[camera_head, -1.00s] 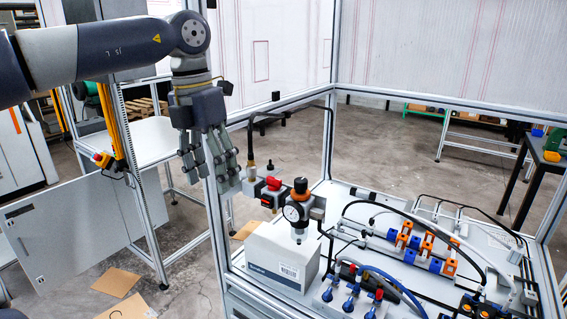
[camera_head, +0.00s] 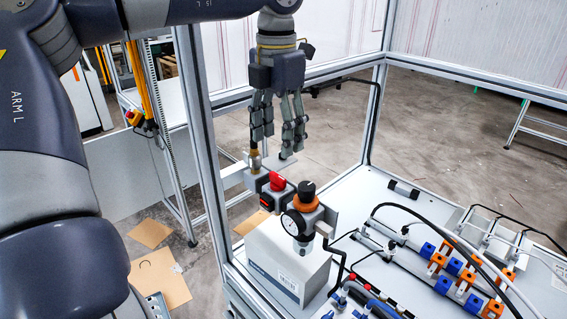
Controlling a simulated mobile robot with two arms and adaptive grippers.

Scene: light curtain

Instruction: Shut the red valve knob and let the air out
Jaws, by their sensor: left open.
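The red valve knob (camera_head: 277,181) sits on top of a dark valve block, left of the pressure regulator (camera_head: 302,215) with its black and orange cap and round gauge. A brass fitting (camera_head: 255,161) stands at the left end of this row. My left gripper (camera_head: 277,145) hangs with its fingers pointing down, open and empty. In the picture it is above and slightly behind the red knob, apart from it. Its fingers show a clear gap between them. The right gripper is not in view.
A white box (camera_head: 285,262) stands below the regulator. Blue and orange valves (camera_head: 455,265) with hoses fill the right of the panel. An aluminium frame post (camera_head: 203,150) rises at the left, and a crossbar runs behind the gripper.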

